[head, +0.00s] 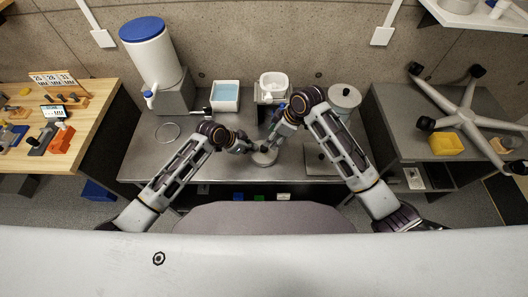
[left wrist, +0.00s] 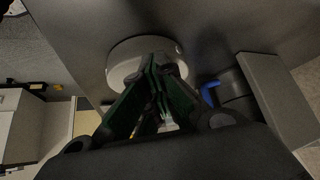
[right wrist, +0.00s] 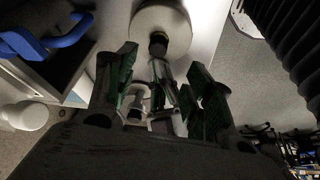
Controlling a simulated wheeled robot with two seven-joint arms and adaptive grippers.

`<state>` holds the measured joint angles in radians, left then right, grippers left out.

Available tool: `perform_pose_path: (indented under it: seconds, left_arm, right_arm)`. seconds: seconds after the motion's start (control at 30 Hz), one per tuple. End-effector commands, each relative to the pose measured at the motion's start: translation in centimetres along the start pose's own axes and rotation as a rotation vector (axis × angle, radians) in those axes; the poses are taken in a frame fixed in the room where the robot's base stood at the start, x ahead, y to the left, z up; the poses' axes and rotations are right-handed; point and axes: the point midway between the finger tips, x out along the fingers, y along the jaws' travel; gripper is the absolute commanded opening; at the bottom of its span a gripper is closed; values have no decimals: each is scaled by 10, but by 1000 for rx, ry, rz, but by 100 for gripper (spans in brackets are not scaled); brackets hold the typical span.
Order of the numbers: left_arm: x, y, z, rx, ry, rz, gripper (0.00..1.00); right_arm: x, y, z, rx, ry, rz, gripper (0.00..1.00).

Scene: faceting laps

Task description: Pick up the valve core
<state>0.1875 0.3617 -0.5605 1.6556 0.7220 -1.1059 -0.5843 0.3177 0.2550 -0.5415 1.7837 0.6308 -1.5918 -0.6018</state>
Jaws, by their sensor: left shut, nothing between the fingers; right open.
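A small silvery part with a dark end (right wrist: 160,50), which looks like the valve core, shows between and beyond my right gripper's fingers in the right wrist view. It stands out against a pale round disc (right wrist: 176,18), and I cannot tell whether it touches it. My right gripper (right wrist: 160,88) is open; it also shows in the head view (head: 271,131). My left gripper (head: 258,149) is shut and empty, over or beside the pale disc (head: 264,158) on the bench. Its closed fingers (left wrist: 155,68) overlap the disc in the left wrist view. The valve core is hard to pick out elsewhere.
The grey bench (head: 195,160) carries a tray of blue liquid (head: 225,97), a white bowl (head: 273,83) and a lidded pot (head: 344,97) behind my arms. A blue-topped tank (head: 152,55) stands back left. Bare bench lies left of the disc.

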Motion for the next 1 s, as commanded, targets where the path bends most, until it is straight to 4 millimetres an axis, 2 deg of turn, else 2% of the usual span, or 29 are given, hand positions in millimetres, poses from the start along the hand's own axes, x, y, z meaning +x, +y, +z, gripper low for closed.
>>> perform_pose_path:
  seconds: [0.2,0.33,0.87,1.0]
  left_arm:
    - [2,1,3,-1,-5,3,0]
    - [2,1,3,-1,-5,2,0]
    - [2,1,2,-1,-4,2,0]
    - [2,1,2,-1,-4,2,0]
  right_arm:
    - [30,-1,1,1,-1,-3,52]
    - [42,-1,0,0,0,-3,52]
    - [49,0,1,0,0,-1,52]
    - [56,1,3,1,-1,-1,52]
